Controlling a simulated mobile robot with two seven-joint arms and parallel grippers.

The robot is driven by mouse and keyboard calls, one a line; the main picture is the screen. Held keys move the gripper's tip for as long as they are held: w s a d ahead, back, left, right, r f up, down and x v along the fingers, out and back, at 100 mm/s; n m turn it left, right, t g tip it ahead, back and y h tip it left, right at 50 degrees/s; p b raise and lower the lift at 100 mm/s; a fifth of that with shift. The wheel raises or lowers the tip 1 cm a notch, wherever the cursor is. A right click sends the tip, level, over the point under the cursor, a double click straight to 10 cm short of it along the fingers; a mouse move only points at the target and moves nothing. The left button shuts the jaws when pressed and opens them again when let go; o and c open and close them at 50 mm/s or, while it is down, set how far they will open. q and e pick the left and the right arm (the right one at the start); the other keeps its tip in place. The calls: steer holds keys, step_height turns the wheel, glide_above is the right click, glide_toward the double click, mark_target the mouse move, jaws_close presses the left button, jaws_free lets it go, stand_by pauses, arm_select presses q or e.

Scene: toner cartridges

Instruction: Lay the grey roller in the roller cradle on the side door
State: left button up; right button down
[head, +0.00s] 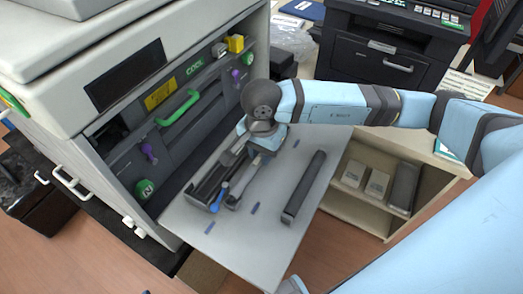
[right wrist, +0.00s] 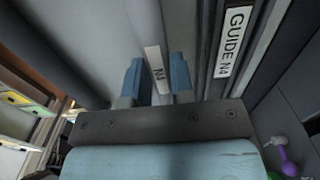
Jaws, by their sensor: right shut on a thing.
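The grey roller (head: 234,199) is under my right gripper (head: 258,157) in the head view, above or on the open side door (head: 240,247); the gap below it is hard to tell. The right gripper is shut on it. In the right wrist view its blue fingers (right wrist: 158,82) stand either side of a white N4 label (right wrist: 156,71) on the roller. A long dark trough-like part with a blue lever (head: 218,196) lies beside it, printer side, and seems to be the roller cradle. A GUIDE N4 label (right wrist: 235,40) shows there in the wrist view. My left gripper is not in view.
A dark bar (head: 304,187) lies on the door to the right of the roller. The printer's open front, with a green handle (head: 178,108) and purple knobs (head: 149,152), stands at left. The door's front part is clear. A low shelf (head: 362,207) stands right of it.

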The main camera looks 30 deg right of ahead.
steer(key=shift+f+b, duration=0.6)
steer(key=shift+b, duration=0.3)
steer(key=c, duration=1)
jaws_free()
steer(key=shift+r, duration=0.1)
step_height(320, 180, up, 13)
steer(key=shift+r+p, duration=0.1)
steer(key=shift+p, duration=0.65)
